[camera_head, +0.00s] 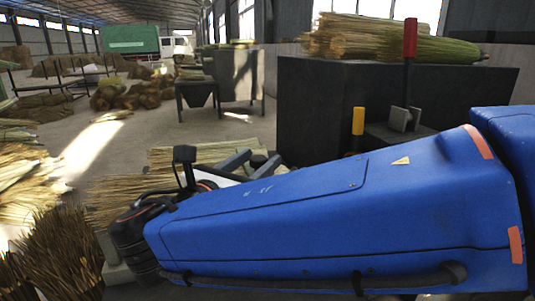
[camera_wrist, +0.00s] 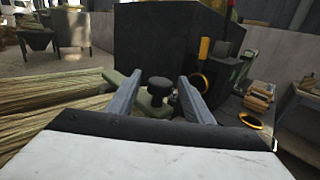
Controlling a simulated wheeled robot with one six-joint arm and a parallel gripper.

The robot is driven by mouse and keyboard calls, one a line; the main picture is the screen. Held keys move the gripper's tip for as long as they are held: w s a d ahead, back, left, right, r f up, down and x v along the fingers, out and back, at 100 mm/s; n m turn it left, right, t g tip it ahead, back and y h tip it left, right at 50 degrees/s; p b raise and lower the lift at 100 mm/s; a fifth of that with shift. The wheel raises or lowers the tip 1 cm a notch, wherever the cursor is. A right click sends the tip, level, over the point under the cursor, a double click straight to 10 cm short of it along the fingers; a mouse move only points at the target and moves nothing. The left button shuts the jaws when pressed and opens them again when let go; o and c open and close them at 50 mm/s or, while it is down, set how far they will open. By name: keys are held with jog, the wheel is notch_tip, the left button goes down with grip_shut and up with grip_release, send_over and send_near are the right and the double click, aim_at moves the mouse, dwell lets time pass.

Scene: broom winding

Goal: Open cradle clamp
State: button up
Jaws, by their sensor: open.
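My gripper (camera_wrist: 160,97) is open, its two grey fingers spread apart in the wrist view. A black round knob (camera_wrist: 160,85) on a greenish-grey part shows between the fingers. I take it for the clamp's handle but cannot be sure. Whether the fingers touch it cannot be told. In the head view my gripper (camera_head: 250,161) is beyond my blue arm, beside straw bundles. The clamp and cradle are mostly hidden there by my arm and fingers.
A dark machine box (camera_head: 390,105) stands behind, with a straw bundle (camera_head: 385,42) on top. A red-handled lever (camera_head: 410,40) and a yellow handle (camera_head: 358,121) rise in front of it. Loose straw (camera_wrist: 50,100) lies left of my gripper. The floor farther back left has free room.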

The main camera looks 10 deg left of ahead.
jog(key=shift+x, duration=2.35)
grip_shut()
